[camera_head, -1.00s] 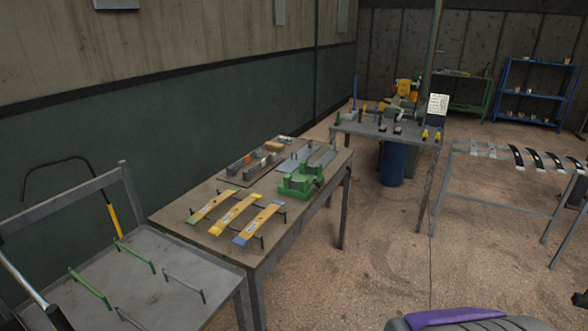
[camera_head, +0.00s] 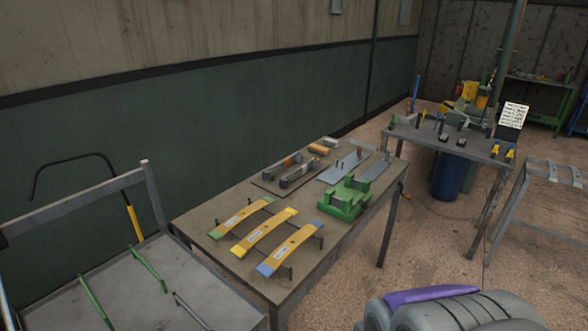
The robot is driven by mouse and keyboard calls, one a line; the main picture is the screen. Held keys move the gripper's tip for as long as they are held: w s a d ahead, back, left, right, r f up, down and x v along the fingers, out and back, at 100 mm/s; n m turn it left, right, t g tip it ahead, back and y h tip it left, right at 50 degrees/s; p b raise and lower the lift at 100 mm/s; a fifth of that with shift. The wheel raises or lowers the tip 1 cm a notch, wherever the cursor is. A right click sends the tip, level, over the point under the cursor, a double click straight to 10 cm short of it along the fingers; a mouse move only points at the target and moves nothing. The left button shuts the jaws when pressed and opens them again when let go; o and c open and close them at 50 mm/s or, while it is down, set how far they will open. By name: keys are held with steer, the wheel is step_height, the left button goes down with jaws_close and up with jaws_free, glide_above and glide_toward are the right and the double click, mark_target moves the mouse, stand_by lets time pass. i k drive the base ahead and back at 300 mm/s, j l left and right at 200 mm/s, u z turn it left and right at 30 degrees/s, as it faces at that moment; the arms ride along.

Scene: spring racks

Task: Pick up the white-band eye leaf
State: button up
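Three yellow leaves lie side by side across dark supports on the near part of the table. One has green ends (camera_head: 240,218), the middle one is yellow to its ends (camera_head: 264,232), and one has blue ends (camera_head: 289,250). Pale markings show near their middles, too small to read. I cannot tell a white-band eye leaf among them. A grey rack (camera_head: 520,200) at the right edge carries pale grey pieces, partly cut off by the frame. My gripper is not in view.
A green fixture (camera_head: 345,198) and trays of grey parts stand on the same table (camera_head: 200,215). A grey metal stand (camera_head: 190,268) with green bars is at the lower left. A tool bench (camera_head: 455,142) with a blue bin (camera_head: 450,178) stands behind. Floor (camera_head: 435,225) between them is clear.

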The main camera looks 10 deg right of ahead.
mark_target(314, 164)
steer(key=i+l, duration=0.35)
steer(key=i+l+u, duration=0.15)
steer(key=i+l, duration=0.2)
steer(key=l, duration=0.15)
steer(key=i+l, duration=0.3)
steer(key=l, duration=0.2)
steer(key=i+j+u, duration=0.2)
steer(key=i, duration=0.7)
